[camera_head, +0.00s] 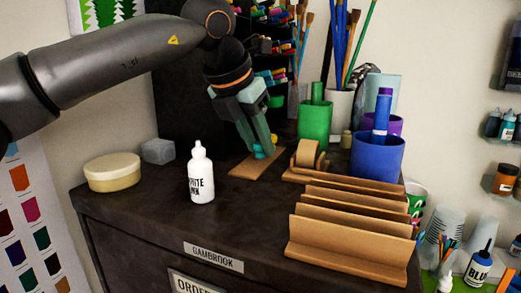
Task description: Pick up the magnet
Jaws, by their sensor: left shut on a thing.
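My left gripper (264,146) reaches down from the upper left to a small flat wooden board (242,169) on the dark cabinet top. Its greenish fingers are shut on a small teal-blue piece, which I take to be the magnet (258,155). The fingers hide much of the piece. It is at or just above the board; I cannot tell whether it still touches it. My right gripper is not in view.
A white ink bottle (201,178) stands left of the board, with a round cream tin (112,176) and grey block (158,151) beyond. Right are a wooden tape holder (309,157), slotted wooden rack (347,249), green cup (314,121) and blue cup (377,158). The front middle is clear.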

